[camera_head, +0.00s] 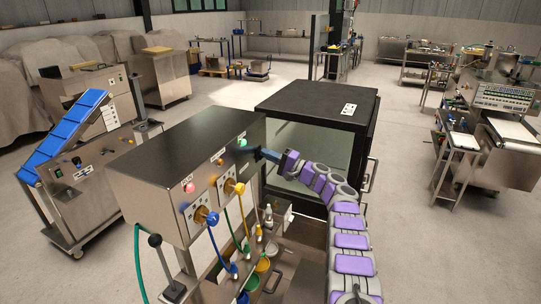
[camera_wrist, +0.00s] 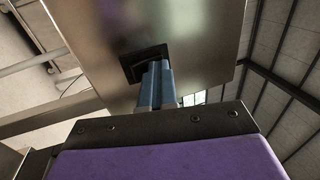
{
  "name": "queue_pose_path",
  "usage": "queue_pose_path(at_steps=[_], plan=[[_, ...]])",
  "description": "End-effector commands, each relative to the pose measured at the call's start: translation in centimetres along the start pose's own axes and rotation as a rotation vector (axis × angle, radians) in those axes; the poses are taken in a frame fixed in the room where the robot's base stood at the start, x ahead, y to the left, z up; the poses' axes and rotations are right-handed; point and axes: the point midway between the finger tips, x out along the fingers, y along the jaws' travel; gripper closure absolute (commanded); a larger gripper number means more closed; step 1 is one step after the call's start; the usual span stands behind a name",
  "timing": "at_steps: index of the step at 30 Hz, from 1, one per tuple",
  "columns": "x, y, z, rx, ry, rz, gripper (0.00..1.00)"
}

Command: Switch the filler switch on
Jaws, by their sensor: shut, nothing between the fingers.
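The steel machine (camera_head: 165,170) with a sloping front panel stands in the middle of the head view. Its panel carries a red light (camera_head: 190,187), a green light (camera_head: 242,142) and yellow and blue knobs. My gripper (camera_head: 262,154) is shut and empty at the right end of this panel. In the wrist view the blue fingers (camera_wrist: 157,68) lie together at a black square fitting (camera_wrist: 143,62) on the metal, which may be the filler switch. The fingertips overlap its lower right part. I cannot tell whether they touch it, and its switch position is unclear.
A black-topped cabinet (camera_head: 318,100) with glass sides stands right behind my arm. Yellow, blue and green hoses hang below the panel, and a black-knobbed lever (camera_head: 156,242) stands at the front. A blue conveyor (camera_head: 68,130) is at left. Open floor lies between the machines.

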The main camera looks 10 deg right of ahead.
Motion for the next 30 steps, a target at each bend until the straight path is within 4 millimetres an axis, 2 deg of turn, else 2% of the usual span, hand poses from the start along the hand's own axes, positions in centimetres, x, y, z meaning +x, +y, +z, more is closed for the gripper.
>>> queue_pose_path(at_steps=[5, 12, 17, 24, 30], plan=[[-0.3, 0.0, 0.0, 0.0, -0.003, 0.0, 1.0], [-4.0, -1.1, -0.9, 0.003, -0.003, -0.006, 1.0], [-5.9, -1.6, -0.9, 0.005, 0.0, -0.005, 1.0], [-10.5, -2.8, -0.8, 0.003, -0.001, -0.005, 1.0], [-12.6, -3.1, -0.8, 0.004, -0.002, -0.003, 1.0]])
